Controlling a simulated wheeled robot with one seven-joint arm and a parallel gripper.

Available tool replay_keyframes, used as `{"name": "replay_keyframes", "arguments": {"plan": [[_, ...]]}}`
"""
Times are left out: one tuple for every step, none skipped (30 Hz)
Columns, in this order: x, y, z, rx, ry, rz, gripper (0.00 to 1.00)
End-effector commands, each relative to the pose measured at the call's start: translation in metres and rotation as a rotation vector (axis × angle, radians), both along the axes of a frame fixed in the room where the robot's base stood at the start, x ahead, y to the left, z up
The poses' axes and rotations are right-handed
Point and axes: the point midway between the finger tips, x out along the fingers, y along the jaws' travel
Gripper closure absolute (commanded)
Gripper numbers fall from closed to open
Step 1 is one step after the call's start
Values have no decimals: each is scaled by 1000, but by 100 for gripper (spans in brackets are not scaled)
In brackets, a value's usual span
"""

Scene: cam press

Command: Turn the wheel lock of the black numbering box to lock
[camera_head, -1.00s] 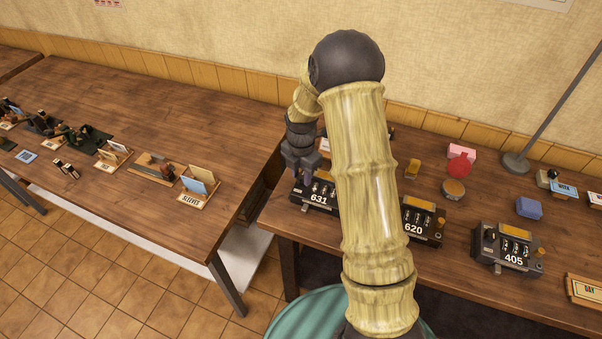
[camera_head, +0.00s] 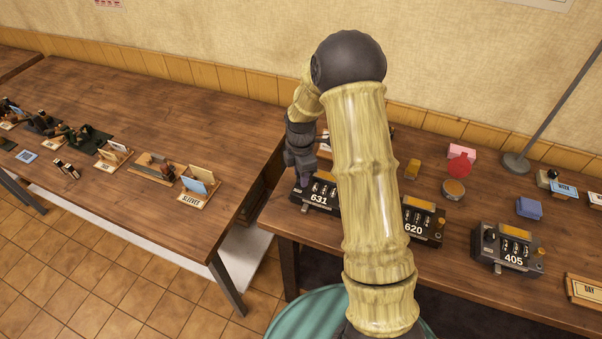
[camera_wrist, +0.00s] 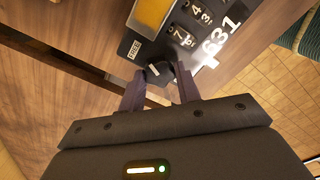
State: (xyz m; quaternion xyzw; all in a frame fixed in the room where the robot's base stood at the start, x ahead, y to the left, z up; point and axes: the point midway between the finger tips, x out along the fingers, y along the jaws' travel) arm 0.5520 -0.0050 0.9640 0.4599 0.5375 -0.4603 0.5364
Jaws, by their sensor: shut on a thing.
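The black numbering box marked 631 (camera_head: 318,203) stands near the left front of the right table. It also shows in the wrist view (camera_wrist: 166,44), with number wheels, a yellow panel and a small label reading FREE (camera_wrist: 134,50). The wheel lock (camera_wrist: 155,71) is a small dark knob at the box's corner, beside that label. My gripper (camera_wrist: 160,80) has its two fingers on either side of the knob, shut on it. In the head view my gripper (camera_head: 299,178) is at the box's left end, and my arm hides part of the box's right side.
Similar black boxes marked 620 (camera_head: 422,222) and 405 (camera_head: 508,248) stand to the right. A round tin (camera_head: 453,189), a blue block (camera_head: 529,208) and a lamp base (camera_head: 516,163) are behind them. The box lies close to the table's left edge, with a gap before the left table (camera_head: 130,200).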

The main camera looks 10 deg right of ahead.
Motion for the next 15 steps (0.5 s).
{"name": "replay_keyframes", "arguments": {"plan": [[1, 0, 1, 0, -3, -44, 90], [1, 0, 1, 0, -3, -72, 90], [1, 0, 1, 0, -3, -111, 90], [2, 0, 1, 0, -3, -139, 90], [2, 0, 1, 0, -3, -168, 90], [2, 0, 1, 0, -3, -206, 90], [2, 0, 1, 0, -4, -234, 90], [2, 0, 1, 0, -4, -263, 90], [2, 0, 1, 0, -4, -301, 90], [3, 0, 1, 0, -4, -329, 90], [3, 0, 1, 0, -4, -358, 90], [3, 0, 1, 0, -4, -396, 90], [3, 0, 1, 0, -4, -424, 90], [3, 0, 1, -1, -4, -453, 90], [3, 0, 1, -1, -4, -491, 90]]}}
